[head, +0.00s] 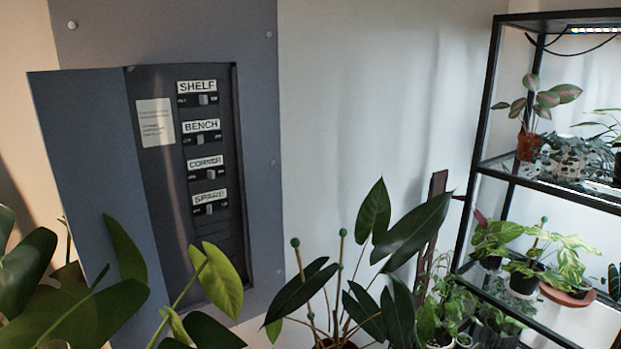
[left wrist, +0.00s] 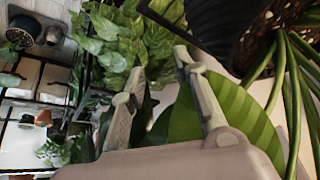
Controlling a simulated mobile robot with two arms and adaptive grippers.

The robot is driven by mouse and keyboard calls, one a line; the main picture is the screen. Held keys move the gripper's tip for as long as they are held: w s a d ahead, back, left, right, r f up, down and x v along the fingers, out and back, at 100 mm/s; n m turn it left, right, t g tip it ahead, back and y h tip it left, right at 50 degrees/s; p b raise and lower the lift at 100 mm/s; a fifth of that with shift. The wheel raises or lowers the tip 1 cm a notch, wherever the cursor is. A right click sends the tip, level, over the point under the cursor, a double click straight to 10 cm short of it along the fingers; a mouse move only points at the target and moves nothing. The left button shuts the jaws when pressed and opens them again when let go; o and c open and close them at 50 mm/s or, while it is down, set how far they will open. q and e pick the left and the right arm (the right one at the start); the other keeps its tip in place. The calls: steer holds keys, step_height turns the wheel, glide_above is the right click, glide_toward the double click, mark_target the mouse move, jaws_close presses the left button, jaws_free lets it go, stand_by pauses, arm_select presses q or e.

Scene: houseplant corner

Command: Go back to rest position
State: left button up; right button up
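My left gripper (left wrist: 160,62) shows in the left wrist view with its two fingers apart and nothing held between them. A large green leaf (left wrist: 235,110) lies beyond and beside the fingers; I cannot tell if it touches them. Neither gripper shows in the head view, and my right gripper is in no view. A grey wall panel (head: 258,150) stands at the left of the head view with its door (head: 85,150) open to the left. Inside are switches labelled SHELF (head: 203,99), BENCH (head: 201,139), CORNER (head: 209,174) and SPARE (head: 209,209); their settings are too small to tell.
Leafy plants (head: 385,240) fill the front of the head view, partly covering the panel's lower part. A black-framed shelf (head: 482,140) with several potted plants stands at the right. In the left wrist view, a dark pot (left wrist: 225,30) and stems (left wrist: 290,85) are close to the gripper.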

arm_select(q)
steer(key=s+a+f+g, duration=0.1)
steer(key=s+f+g, duration=0.1)
steer(key=s, duration=0.6)
steer(key=s+f+g+b, duration=0.1)
steer(key=s+f+b, duration=0.2)
steer(key=f, duration=3)
steer(key=s+a+f+m+g+b, duration=0.1)
steer(key=s+a+f+b, duration=0.1)
steer(key=s+f, duration=1.2)
steer(key=shift+s+a+f+h, duration=0.2)
steer(key=shift+s+a+h, duration=0.1)
steer(key=shift+s+a, duration=0.3)
